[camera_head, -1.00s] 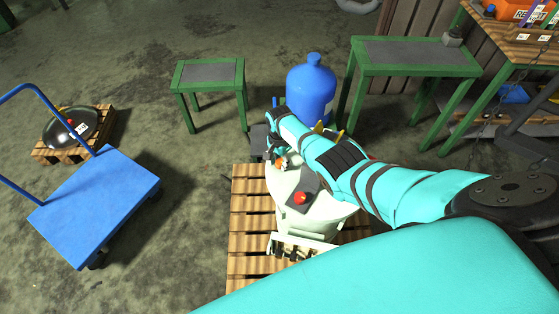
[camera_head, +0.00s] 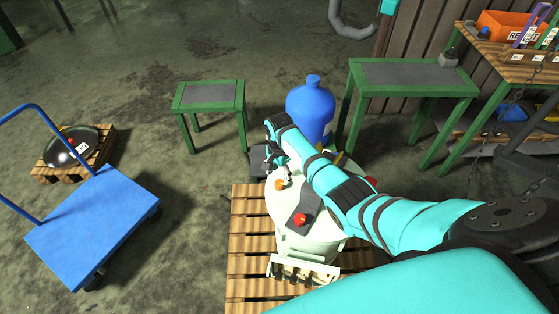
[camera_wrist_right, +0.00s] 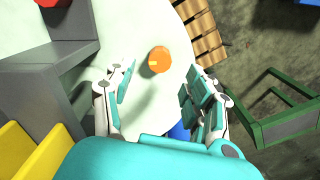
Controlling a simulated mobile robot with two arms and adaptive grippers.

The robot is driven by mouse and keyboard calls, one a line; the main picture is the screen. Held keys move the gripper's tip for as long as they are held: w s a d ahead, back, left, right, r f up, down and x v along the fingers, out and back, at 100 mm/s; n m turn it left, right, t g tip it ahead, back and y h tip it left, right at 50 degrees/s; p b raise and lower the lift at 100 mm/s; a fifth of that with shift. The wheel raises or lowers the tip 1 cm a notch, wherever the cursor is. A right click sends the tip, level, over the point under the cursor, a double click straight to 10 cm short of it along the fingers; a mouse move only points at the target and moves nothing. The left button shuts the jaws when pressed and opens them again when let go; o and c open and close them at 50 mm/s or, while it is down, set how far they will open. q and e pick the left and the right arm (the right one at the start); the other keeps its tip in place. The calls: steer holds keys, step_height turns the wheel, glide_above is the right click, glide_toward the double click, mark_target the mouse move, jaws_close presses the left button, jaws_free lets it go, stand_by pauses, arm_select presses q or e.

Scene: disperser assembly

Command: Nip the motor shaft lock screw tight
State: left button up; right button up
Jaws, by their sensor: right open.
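The pale, round-topped disperser body (camera_head: 313,243) stands on a wooden pallet. An orange round screw knob (camera_head: 280,184), which looks like the lock screw, sits on its pale top near the left edge. It also shows in the right wrist view (camera_wrist_right: 159,59). My right gripper (camera_wrist_right: 161,78) is open and empty, its fingers on either side of the line to the knob. The knob lies just past the fingertips, and no contact is visible. In the head view the right gripper (camera_head: 281,170) is small and partly hidden by its own arm. My left gripper is not in view.
A red button (camera_head: 300,219) sits on a grey box on the disperser, with yellow parts (camera_wrist_right: 28,155) nearby. A blue drum (camera_head: 311,108) stands behind. Green tables (camera_head: 412,73) stand at the back. A blue cart (camera_head: 92,228) is at left. Floor between cart and pallet is clear.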

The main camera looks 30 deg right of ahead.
mark_target(279, 183)
step_height(279, 183, up, 7)
steer(key=shift+f, duration=0.15)
stand_by(0.6)
